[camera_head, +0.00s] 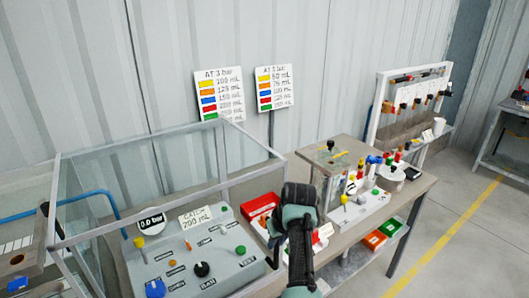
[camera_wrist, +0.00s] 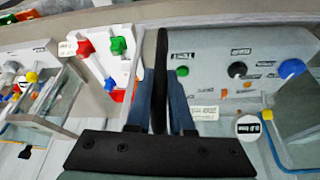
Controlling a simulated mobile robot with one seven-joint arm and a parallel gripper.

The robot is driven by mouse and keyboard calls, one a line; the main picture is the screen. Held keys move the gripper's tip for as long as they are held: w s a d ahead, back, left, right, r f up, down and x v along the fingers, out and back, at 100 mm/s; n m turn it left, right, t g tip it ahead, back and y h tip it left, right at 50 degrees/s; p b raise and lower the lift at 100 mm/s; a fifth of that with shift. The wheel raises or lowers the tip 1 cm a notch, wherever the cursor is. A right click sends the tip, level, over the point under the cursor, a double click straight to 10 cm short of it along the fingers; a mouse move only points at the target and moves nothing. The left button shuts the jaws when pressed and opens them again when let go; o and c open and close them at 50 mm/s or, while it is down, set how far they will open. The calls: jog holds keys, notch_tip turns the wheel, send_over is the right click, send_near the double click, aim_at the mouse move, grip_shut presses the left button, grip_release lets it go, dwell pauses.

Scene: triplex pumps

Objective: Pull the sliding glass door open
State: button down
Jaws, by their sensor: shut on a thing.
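The glass enclosure (camera_head: 168,205) stands at the left of the head view, with a grey control panel (camera_head: 215,268) inside. In the wrist view, the panel (camera_wrist: 215,70) shows on the right, and clear glass lies over it. My gripper (camera_head: 300,200) is at the enclosure's right front side, and its fingertips are hidden in the head view. In the wrist view, my gripper's blue fingers (camera_wrist: 161,105) are shut on a dark upright bar (camera_wrist: 161,50), which looks like the door's handle or edge. How far the door stands open cannot be told.
A bench (camera_head: 385,205) with small valves and bottles is to the right, bins below. Two label boards (camera_head: 219,93) (camera_head: 273,87) stand behind. The floor at right (camera_head: 470,240) is clear.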

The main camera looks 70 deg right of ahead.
jog(key=shift+s+d, duration=0.1)
jog(key=shift+d, duration=0.1)
jog(key=c, duration=0.8)
grip_release()
jog(key=shift+a, duration=0.1)
jog(key=b+v, duration=0.2)
jog(key=v, duration=1.1)
jog(key=shift+s+f, duration=0.1)
